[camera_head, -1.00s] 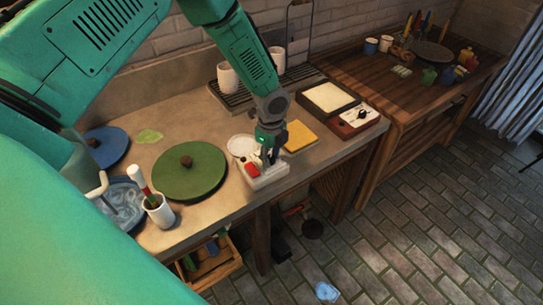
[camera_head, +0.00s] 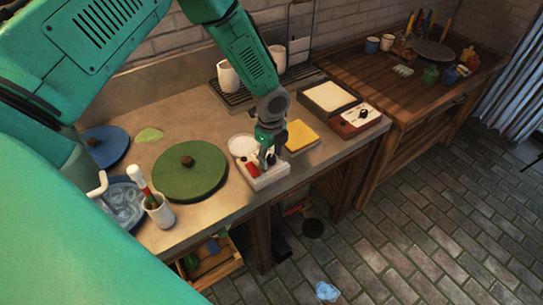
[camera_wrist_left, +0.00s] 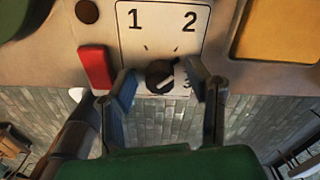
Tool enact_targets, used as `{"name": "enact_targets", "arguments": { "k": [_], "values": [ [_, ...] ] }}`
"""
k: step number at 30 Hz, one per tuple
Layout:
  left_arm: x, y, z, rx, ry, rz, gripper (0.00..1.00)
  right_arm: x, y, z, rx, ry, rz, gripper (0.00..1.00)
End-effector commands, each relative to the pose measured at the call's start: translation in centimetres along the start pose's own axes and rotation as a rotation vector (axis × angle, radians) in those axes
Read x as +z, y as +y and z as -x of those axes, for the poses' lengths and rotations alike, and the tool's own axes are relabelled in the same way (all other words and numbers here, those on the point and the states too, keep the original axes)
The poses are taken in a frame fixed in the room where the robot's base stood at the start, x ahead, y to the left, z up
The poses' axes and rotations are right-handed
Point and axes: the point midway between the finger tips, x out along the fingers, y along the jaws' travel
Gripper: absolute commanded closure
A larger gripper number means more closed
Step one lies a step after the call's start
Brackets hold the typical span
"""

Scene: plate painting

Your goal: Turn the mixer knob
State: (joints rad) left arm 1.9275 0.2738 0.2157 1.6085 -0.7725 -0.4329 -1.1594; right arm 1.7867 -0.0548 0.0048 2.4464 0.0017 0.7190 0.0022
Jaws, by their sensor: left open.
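The mixer (camera_head: 268,180) is a white box with a red switch (camera_head: 252,169) and a round white top, at the front edge of the stone counter. My left gripper (camera_head: 267,160) points down over its panel. In the left wrist view, the black knob (camera_wrist_left: 160,75) with a slanted white mark sits between the two spread fingertips of my left gripper (camera_wrist_left: 167,88). Gaps seem to show on both sides of the knob. The panel (camera_wrist_left: 150,22) carries a printed 1 and 2; a third number is mostly hidden. The red switch (camera_wrist_left: 95,68) is left of the knob. My right gripper is out of view.
A green round lid (camera_head: 189,170) and a white cup with a brush (camera_head: 160,212) stand to the left. A yellow sponge-like block (camera_head: 300,136) and a second device with a knob (camera_head: 355,119) are to the right. A wooden table (camera_head: 400,95) stands beyond.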

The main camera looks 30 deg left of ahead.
Motion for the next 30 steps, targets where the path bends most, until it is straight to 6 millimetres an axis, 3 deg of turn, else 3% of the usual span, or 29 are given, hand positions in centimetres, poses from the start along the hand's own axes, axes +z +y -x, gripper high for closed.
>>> {"name": "enact_targets", "arguments": {
  "k": [5,12,18,30],
  "values": [
    [0.0,-0.2,2.2,-0.003,0.001,0.000,0.55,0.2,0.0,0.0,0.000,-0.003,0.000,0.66],
    [0.1,-0.3,7.3,-0.003,0.002,0.001,0.55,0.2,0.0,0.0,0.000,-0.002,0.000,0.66],
    [0.2,-0.3,10.4,0.002,0.002,0.001,0.55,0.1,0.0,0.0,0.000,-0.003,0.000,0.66],
    [0.2,-0.2,11.6,0.004,0.002,0.001,0.55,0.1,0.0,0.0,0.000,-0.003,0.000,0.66]
  ]
}}
